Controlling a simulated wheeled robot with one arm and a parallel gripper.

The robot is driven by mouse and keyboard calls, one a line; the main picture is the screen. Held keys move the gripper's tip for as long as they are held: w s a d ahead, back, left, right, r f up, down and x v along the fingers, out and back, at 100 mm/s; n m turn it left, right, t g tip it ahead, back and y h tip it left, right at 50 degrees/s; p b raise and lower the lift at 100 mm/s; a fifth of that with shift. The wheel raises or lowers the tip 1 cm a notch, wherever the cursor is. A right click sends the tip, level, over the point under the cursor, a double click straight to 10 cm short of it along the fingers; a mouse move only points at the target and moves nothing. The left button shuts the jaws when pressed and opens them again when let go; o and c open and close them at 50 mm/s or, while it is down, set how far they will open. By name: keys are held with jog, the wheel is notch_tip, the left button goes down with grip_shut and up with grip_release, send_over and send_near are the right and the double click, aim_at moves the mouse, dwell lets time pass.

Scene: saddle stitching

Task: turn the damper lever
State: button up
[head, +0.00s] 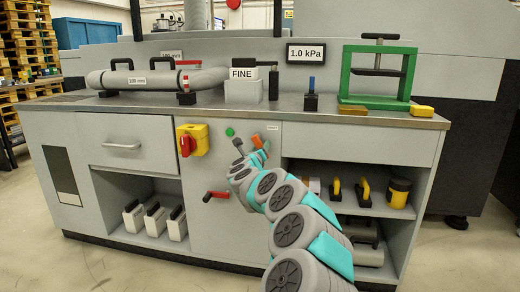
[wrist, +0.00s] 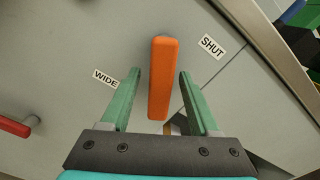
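The damper lever is an orange bar (wrist: 162,78) on the grey cabinet front. In the wrist view it hangs nearly upright between a WIDE label (wrist: 105,77) on the left and a SHUT label (wrist: 212,46) on the right. My gripper (wrist: 160,72) is open, with one green finger on each side of the lever. A gap shows between the lever and each finger. In the head view the orange lever (head: 257,141) shows at the end of my arm, just under the worktop; my gripper is partly hidden there by my arm.
A red handle (head: 215,196) sticks out of the cabinet lower left of the lever. A yellow box with a red switch (head: 190,140) is to the left, near a green button (head: 229,132). The worktop edge (wrist: 270,40) runs close at upper right in the wrist view.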

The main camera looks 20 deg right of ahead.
jog(key=b+v, duration=0.1)
jog(key=v, duration=0.6)
jog(key=shift+s+a, duration=0.25)
jog(key=shift+s, duration=0.05)
dwell(0.6)
